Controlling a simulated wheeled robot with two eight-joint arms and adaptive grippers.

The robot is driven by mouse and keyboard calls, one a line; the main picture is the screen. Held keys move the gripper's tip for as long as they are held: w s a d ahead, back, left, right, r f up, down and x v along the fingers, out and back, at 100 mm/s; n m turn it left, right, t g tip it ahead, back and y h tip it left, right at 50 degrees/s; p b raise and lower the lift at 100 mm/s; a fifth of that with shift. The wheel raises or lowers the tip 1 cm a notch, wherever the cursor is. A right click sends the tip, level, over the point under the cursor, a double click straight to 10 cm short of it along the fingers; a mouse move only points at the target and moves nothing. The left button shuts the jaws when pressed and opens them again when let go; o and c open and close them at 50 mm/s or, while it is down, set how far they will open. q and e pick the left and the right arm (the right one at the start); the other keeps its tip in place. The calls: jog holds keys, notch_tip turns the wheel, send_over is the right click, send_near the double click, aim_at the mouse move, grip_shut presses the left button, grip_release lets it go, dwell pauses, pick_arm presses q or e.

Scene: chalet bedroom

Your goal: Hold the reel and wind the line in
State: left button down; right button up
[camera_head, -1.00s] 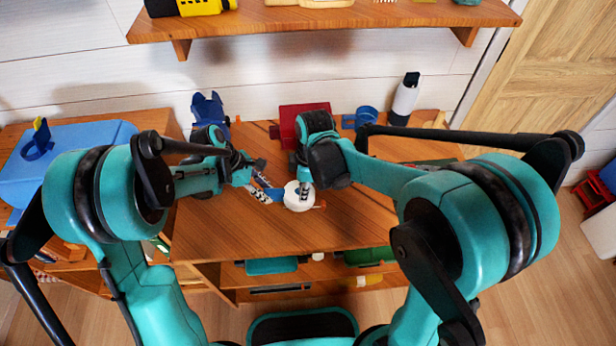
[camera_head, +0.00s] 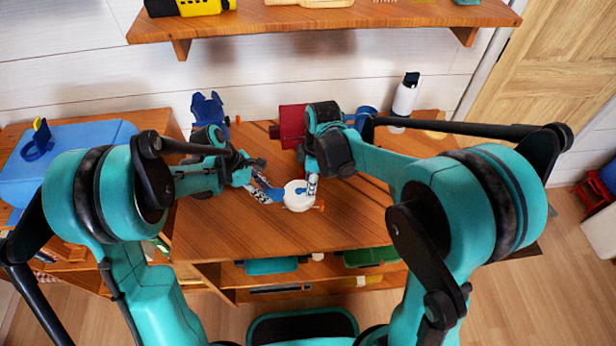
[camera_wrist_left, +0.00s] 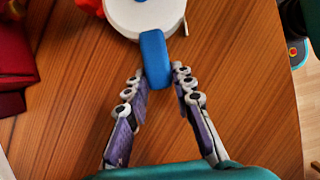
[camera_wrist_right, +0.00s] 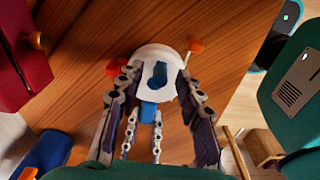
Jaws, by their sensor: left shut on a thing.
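The white round reel (camera_head: 298,195) lies over the middle of the table, with a blue handle and a blue centre. It also shows in the left wrist view (camera_wrist_left: 145,14) and the right wrist view (camera_wrist_right: 146,62). My left gripper (camera_wrist_left: 159,78) is shut on the blue handle (camera_wrist_left: 155,58). My right gripper (camera_wrist_right: 160,88) is open, its fingers apart on either side of the reel's near edge; I cannot tell whether they touch it. Orange pieces (camera_wrist_right: 194,44) show at the reel's side. The line itself is not clear.
A red box (camera_head: 291,125) stands behind the reel. A blue holder (camera_head: 208,110) stands at the back left, and a white bottle (camera_head: 404,98) and blue cup (camera_head: 367,117) at the back right. The front of the wooden table (camera_head: 240,232) is clear.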

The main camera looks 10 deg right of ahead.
jog(key=shift+r, duration=0.15)
jog(key=r, duration=0.5)
jog(key=shift+d+r, duration=0.3)
jog(key=shift+r, duration=0.05)
